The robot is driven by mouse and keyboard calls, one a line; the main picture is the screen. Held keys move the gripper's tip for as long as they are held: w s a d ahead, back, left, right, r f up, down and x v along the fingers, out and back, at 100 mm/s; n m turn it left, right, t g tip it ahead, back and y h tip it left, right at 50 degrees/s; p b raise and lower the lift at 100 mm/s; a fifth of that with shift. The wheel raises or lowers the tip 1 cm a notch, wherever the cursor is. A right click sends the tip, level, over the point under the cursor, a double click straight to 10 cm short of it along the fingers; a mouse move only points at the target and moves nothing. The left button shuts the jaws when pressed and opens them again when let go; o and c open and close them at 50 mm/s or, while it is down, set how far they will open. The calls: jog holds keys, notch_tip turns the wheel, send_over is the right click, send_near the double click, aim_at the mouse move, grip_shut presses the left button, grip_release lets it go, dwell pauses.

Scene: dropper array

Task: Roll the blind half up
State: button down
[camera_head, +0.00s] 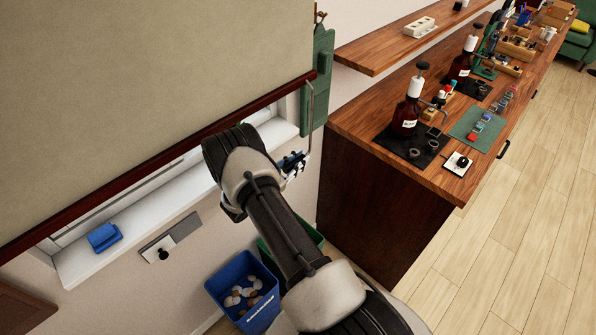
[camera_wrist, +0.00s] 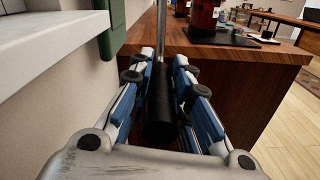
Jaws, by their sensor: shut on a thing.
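The beige blind (camera_head: 150,80) hangs over the window at the left of the head view. Its dark red bottom bar (camera_head: 165,153) slants across the view, with a strip of window frame showing below it. A thin grey crank rod (camera_head: 311,110) hangs by the blind's right end; it also shows in the wrist view (camera_wrist: 162,30). My gripper (camera_head: 294,162) is at the rod's lower end. In the wrist view its blue-padded fingers (camera_wrist: 165,90) are shut on the black crank handle (camera_wrist: 160,110) between them. The handle's lower part is partly hidden by my gripper.
The white sill (camera_head: 130,225) bears a blue object (camera_head: 104,237). A blue bin (camera_head: 243,290) with several round things and a green bin (camera_head: 302,237) stand below. A wooden bench (camera_head: 375,205) with bottles stands close at right. Floor beyond it is clear.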

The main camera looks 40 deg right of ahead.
aim_at(262, 104)
notch_tip(262, 104, up, 28)
jog(key=p, duration=1.1)
jog(key=shift+r, duration=0.2)
jog(key=c, duration=1.7)
grip_release()
jog(key=shift+o, duration=1.3)
jog(key=shift+a+f, duration=0.1)
jog(key=shift+a, duration=0.2)
jog(key=a, duration=0.7)
jog(key=s+a, duration=0.1)
jog(key=a, duration=0.3)
jog(key=shift+a, duration=0.2)
